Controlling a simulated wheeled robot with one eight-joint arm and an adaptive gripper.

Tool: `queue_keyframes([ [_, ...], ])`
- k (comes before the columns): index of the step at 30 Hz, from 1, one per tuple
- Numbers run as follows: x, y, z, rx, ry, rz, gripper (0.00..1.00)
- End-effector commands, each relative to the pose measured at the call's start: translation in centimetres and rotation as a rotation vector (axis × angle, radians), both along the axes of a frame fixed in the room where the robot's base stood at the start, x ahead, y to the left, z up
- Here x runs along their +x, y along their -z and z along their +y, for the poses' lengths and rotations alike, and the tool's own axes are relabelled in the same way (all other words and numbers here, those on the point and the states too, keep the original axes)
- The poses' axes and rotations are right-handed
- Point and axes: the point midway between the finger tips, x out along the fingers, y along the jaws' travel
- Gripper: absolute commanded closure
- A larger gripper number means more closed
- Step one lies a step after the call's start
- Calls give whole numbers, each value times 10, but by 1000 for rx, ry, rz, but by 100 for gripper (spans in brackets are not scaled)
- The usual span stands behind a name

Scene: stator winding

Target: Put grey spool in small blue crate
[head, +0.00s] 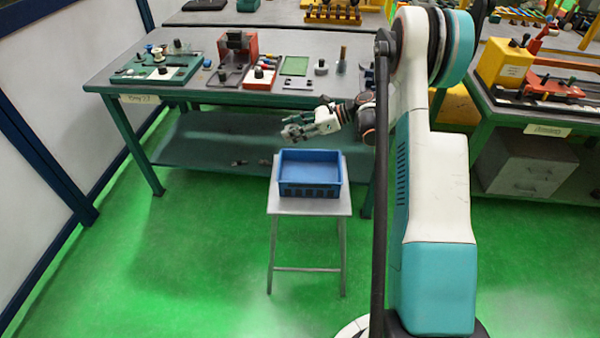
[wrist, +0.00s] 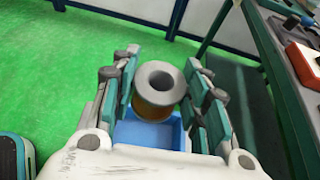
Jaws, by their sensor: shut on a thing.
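The grey spool (wrist: 155,80) shows in the wrist view as a light grey flanged ring with a dark centre hole and a copper-brown body. My gripper (wrist: 163,88) is shut on it, with a finger on each side. In the head view my gripper (head: 306,126) is above and behind the small blue crate; the spool is too small to tell there. The blue crate (head: 308,191) stands on a small grey stool (head: 334,205), and its visible inside looks empty. In the wrist view part of the crate (wrist: 180,134) shows below the spool, partly hidden by spool and gripper.
A grey-topped workbench (head: 210,94) with a lower shelf stands behind the stool, holding trays, a green plate (head: 295,66) and several small parts. Another bench stands at the right with a yellow box (head: 503,64). The green floor left of the stool is clear.

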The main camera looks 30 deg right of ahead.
Motion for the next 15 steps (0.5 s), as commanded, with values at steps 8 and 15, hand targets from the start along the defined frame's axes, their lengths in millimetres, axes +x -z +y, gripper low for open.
queue_keyframes([
  [8, 0, 75, 0, 0, 1, 0, 82],
  [15, 0, 120, 1, 1, 2, 1, 82],
])
